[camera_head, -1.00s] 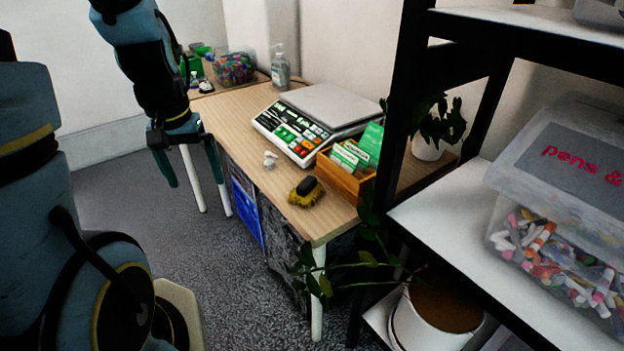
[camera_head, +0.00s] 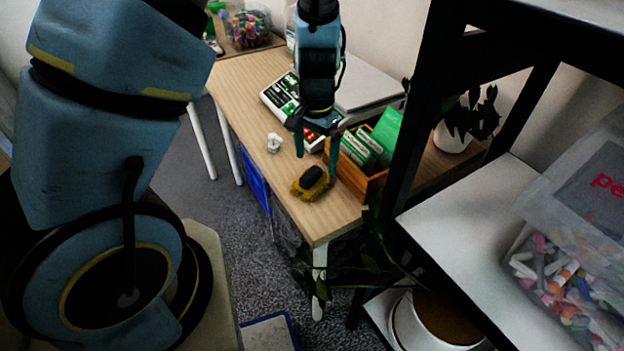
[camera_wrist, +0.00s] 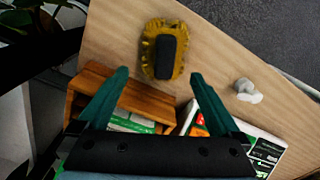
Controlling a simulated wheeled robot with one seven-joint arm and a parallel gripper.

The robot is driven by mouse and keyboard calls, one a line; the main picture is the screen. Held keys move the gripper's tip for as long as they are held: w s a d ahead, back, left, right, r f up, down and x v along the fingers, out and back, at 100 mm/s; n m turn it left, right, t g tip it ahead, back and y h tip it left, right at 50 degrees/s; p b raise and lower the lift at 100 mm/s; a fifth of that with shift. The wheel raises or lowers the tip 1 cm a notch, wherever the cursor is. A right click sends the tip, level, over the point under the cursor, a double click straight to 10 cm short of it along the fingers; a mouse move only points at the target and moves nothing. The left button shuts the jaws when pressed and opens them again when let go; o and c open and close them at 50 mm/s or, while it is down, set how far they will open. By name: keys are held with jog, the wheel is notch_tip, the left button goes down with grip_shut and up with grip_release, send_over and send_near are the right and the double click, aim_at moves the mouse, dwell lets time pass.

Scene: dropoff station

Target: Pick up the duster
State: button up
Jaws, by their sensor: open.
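The duster (camera_head: 311,183) has yellow bristles and a dark top. It lies on the wooden table (camera_head: 240,88) near its front corner. It also shows in the wrist view (camera_wrist: 165,51), above and between my fingertips. My gripper (camera_head: 316,158) is open and empty, with its fingers pointing down above the table, close to the duster. In the wrist view my gripper's two green fingers (camera_wrist: 158,76) are spread apart, and nothing is between them.
A wooden box (camera_head: 374,184) with green packets stands right of the duster. A scale (camera_head: 362,88) is behind. A small white crumpled thing (camera_head: 274,142) lies to the left. A black-framed shelf (camera_head: 470,235) and a plant (camera_head: 385,262) stand close on the right.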

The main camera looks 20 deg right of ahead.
aim_at(311, 172)
jog(key=shift+a+f+p, duration=0.15)
jog(key=shift+f, duration=0.9)
jog(key=shift+a+f+p, duration=0.15)
jog(key=shift+a+f, duration=0.05)
jog(key=shift+f, duration=0.85)
jog(key=shift+a+f+p, duration=0.15)
jog(key=shift+f, duration=0.9)
jog(key=c, duration=1.5)
notch_tip(311, 172, up, 10)
jog(key=shift+r, duration=0.1)
jog(key=o, duration=1)
jog(key=c, duration=0.7)
